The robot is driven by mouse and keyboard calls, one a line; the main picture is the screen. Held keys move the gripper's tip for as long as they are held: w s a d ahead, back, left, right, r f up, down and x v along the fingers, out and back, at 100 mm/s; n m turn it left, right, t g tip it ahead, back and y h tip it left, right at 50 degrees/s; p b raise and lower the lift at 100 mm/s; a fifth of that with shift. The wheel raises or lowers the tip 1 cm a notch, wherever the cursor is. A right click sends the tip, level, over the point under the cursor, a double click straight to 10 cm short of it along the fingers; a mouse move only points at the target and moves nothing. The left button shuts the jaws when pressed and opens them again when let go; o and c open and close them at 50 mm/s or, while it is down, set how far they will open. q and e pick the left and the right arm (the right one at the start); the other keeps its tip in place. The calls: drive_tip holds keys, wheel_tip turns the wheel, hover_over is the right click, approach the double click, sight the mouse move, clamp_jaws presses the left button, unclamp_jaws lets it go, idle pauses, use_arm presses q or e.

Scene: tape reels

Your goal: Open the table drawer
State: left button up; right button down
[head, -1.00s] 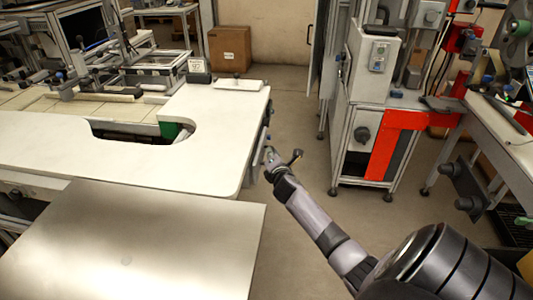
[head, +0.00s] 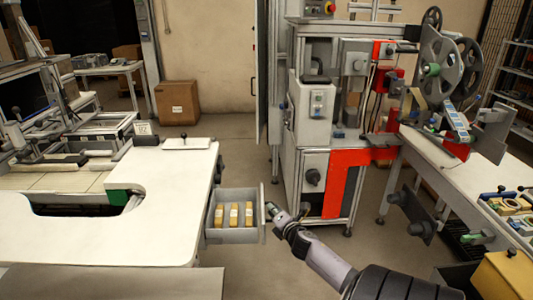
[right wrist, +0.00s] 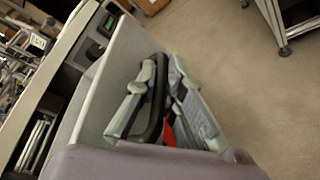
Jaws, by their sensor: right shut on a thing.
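The table drawer (head: 235,236) stands pulled out from the right side of the white table (head: 175,190) in the head view. It is a grey box with three yellow-and-white packages (head: 234,215) inside. My right gripper (head: 272,210) is at the drawer's outer front, its arm reaching in from the lower right. In the right wrist view, my right gripper (right wrist: 163,105) is shut on the black drawer handle (right wrist: 158,98), beside the grey drawer front (right wrist: 125,75). My left gripper is not in view.
A machine with a red panel (head: 333,185) stands to the right of the drawer. A cardboard box (head: 177,102) sits on the floor behind the table. Some open floor (head: 240,165) lies between table and machine. A second table (head: 460,180) with reels is at the right.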

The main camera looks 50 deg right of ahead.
idle(0.3)
drive_tip(key=c, duration=2)
unclamp_jaws()
drive_tip(key=shift+o, duration=0.2)
drive_tip(key=v, duration=1.2)
drive_tip(key=shift+s, duration=0.1)
